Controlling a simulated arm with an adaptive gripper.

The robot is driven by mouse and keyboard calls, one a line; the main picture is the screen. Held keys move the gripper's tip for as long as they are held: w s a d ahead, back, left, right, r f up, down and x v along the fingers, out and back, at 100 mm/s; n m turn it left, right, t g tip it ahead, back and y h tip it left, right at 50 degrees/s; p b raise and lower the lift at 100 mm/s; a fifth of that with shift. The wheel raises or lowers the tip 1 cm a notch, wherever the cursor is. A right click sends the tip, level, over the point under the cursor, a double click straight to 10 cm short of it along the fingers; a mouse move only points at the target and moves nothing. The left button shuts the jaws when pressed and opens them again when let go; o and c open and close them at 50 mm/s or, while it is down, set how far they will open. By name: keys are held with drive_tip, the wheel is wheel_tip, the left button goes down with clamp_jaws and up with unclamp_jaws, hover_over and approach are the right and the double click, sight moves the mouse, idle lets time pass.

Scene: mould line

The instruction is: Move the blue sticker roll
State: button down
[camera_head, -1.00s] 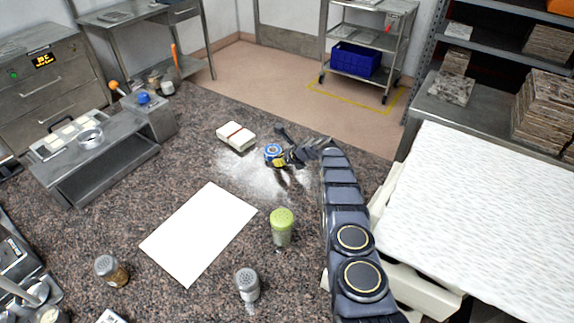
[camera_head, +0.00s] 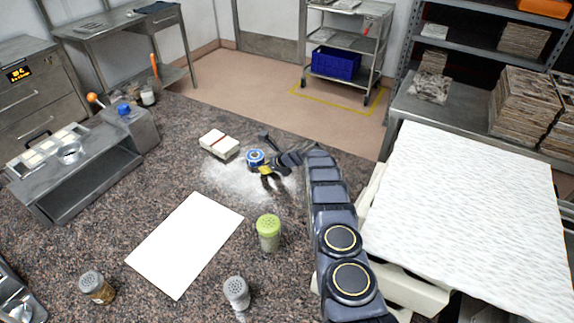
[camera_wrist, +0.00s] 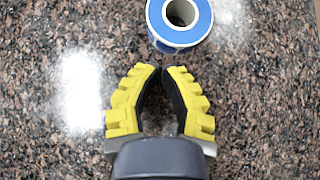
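The blue sticker roll (camera_head: 255,157) stands on the speckled counter, next to the left side of my gripper (camera_head: 270,180). My gripper (camera_wrist: 160,72) has yellow fingers with black inner pads. Its tips point toward the roll's near side, with bare counter between tips and roll.
A white box with a red band (camera_head: 219,144) lies just left of the roll. A white sheet (camera_head: 185,245), a green-topped shaker (camera_head: 268,232) and another shaker (camera_head: 237,292) are nearer. A metal dispenser (camera_head: 85,175) stands left.

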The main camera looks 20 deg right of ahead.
drive_tip(key=shift+s+d, duration=0.55)
drive_tip(key=shift+s, duration=0.15)
drive_tip(key=v, duration=1)
drive_tip(key=shift+s+d, duration=0.15)
drive_tip(key=shift+s, duration=0.15)
drive_tip(key=s+a+r+n+g+y, duration=0.1)
drive_tip(key=s+a+r+n+g, duration=0.1)
drive_tip(key=s+a+r+n, duration=0.5)
drive_tip(key=s+a+r+n+g+y, duration=0.1)
drive_tip(key=s+a+r+n+g, duration=0.1)
drive_tip(key=s+a+r+n, duration=0.5)
drive_tip(key=s+a+r+n+g+h, duration=0.25)
drive_tip(key=s+r+n, duration=0.45)
drive_tip(key=s, duration=0.6)
drive_tip(key=s+d+r+n+g+h, duration=0.1)
drive_tip(key=s+d+n, duration=0.3)
drive_tip(key=s, duration=0.6)
drive_tip(key=s+d+r+n+g+h, duration=0.1)
drive_tip(key=s+d+n+h, duration=0.2)
drive_tip(key=s, duration=0.8)
drive_tip(key=shift+s+d+n+h, duration=0.15)
drive_tip(key=shift+d+n+h, duration=0.25)
drive_tip(key=shift+d, duration=0.15)
